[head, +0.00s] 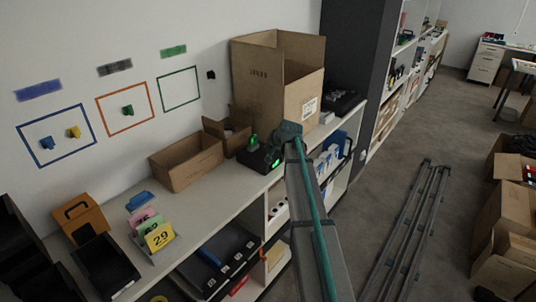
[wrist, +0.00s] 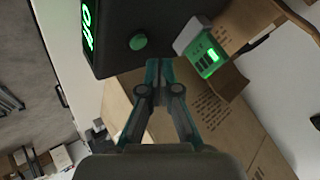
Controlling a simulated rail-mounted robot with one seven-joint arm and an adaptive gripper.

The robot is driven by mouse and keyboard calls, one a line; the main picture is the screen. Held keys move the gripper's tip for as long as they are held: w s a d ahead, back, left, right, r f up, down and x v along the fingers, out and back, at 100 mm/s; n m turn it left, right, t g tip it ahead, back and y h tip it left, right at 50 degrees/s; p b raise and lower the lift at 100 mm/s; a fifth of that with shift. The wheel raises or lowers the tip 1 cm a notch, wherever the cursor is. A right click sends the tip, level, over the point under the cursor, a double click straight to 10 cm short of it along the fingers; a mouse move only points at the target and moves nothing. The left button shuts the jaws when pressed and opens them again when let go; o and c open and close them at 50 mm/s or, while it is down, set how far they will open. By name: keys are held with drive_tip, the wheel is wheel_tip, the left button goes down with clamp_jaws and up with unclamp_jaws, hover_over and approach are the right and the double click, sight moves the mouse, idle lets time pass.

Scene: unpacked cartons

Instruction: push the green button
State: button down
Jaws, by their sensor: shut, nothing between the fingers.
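The green button (wrist: 137,42) is a small round knob on a face of a black box (wrist: 112,58) in the wrist view. Green glowing characters (wrist: 88,27) show on the box's left side. In the head view the black box (head: 250,158) sits on the white shelf top, its green display lit. My gripper (wrist: 159,64) is shut and empty. In the wrist picture its fingertips are just below and right of the button; contact cannot be told. In the head view my arm's end hides part of the area behind it, and the button cannot be made out.
A grey device with a green lit panel (wrist: 208,57) is beside the black box. A tall open carton (head: 262,82) stands behind my gripper, and a low open carton (head: 190,165) stands left of the black box. The shelf top (head: 200,206) in front of the low carton is clear.

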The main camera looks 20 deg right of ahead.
drive_tip(key=shift+r+p, duration=0.95)
drive_tip(key=shift+r, duration=1.55)
drive_tip(key=shift+f, duration=0.15)
